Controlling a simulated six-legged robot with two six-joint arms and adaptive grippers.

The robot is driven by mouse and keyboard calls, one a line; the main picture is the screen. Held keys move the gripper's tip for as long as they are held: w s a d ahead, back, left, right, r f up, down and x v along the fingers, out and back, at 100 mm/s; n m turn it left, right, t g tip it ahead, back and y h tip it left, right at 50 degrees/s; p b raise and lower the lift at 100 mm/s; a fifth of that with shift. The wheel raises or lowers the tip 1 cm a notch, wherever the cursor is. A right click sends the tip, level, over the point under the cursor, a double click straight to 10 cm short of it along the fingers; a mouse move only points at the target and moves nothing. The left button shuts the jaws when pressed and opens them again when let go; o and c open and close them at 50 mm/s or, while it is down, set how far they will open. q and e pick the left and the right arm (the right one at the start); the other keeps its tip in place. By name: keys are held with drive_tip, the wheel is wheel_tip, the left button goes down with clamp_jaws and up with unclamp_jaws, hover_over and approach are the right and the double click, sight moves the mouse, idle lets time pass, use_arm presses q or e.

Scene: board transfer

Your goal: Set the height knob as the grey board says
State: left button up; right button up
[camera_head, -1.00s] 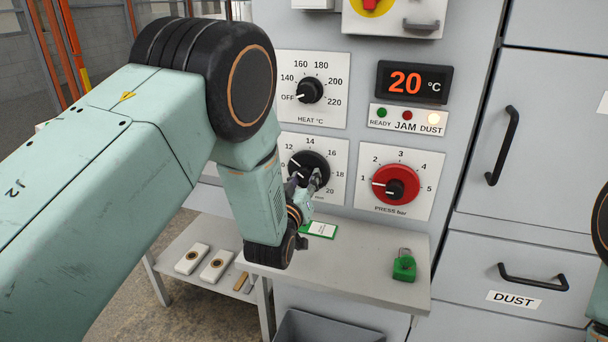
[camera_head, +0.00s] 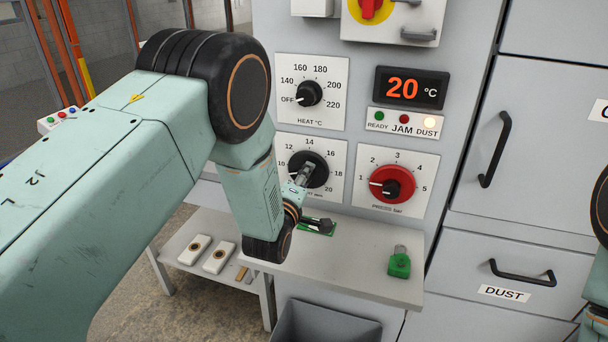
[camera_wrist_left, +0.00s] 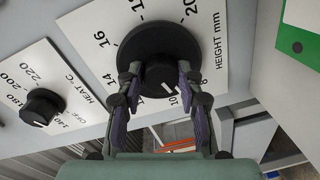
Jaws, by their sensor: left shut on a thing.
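The black height knob (camera_head: 309,169) sits on a white plate marked HEIGHT mm, with numbers up to 20. It also shows in the left wrist view (camera_wrist_left: 160,57). My left gripper (camera_head: 302,176) is at the front of this knob, shut on its grip bar; in the left wrist view its two fingers (camera_wrist_left: 160,88) stand on either side of the bar. The knob's white mark (camera_wrist_left: 169,87) points down toward the 10 there. A finger hides part of the scale. I cannot make out the grey board in these frames. My right gripper is not in view.
The black heat knob (camera_head: 309,93) is above and the red press knob (camera_head: 392,184) is to the right. The display (camera_head: 411,88) reads 20 °C.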

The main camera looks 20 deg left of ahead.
use_arm(q)
drive_tip(key=n, duration=0.2)
drive_tip(key=n+p, duration=0.1)
drive_tip(key=n, duration=0.1)
drive_tip(key=shift+a+r+n, duration=0.1)
drive_tip(key=shift+r+n, duration=0.1)
drive_tip(key=shift+n, duration=0.2)
idle(0.4)
drive_tip(key=o, duration=1.2)
drive_tip(key=shift+f, duration=0.1)
drive_tip(key=shift+s, duration=0.1)
drive_tip(key=s, duration=1.1)
drive_tip(key=shift+s+a+r, duration=0.15)
drive_tip(key=shift+s+r, duration=0.2)
drive_tip(key=shift+s, duration=0.05)
drive_tip(key=shift+a, duration=0.1)
